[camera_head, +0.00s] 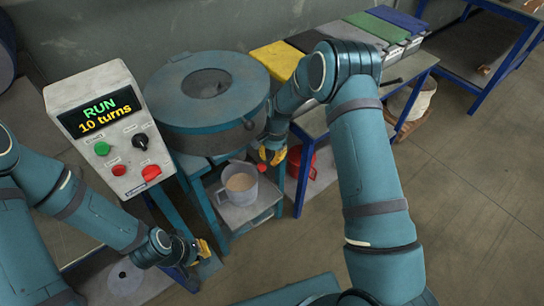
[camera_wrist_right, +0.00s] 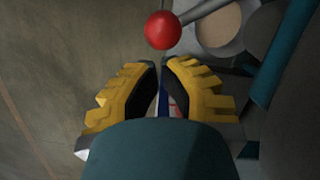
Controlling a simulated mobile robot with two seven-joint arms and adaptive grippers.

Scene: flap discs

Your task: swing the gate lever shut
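The gate lever ends in a red ball knob (camera_head: 262,168), low on the front of the round teal drum machine (camera_head: 165,110). In the right wrist view the knob (camera_wrist_right: 162,30) and its grey rod (camera_wrist_right: 205,9) lie just beyond my fingertips. My right gripper (camera_head: 271,155) is beside the knob, with yellow fingers (camera_wrist_right: 160,64) drawn together and nothing held between them. Any contact with the knob cannot be told. My left gripper (camera_head: 204,247) hangs low at the left, away from the lever; its opening is too small to read.
A jug (camera_head: 240,188) with tan contents stands on a shelf below the drum. The control box (camera_head: 110,130) reads "RUN 10 turns". A red container (camera_head: 302,161) sits behind the right gripper. A bench with coloured-lidded bins (camera_head: 278,59) stands behind.

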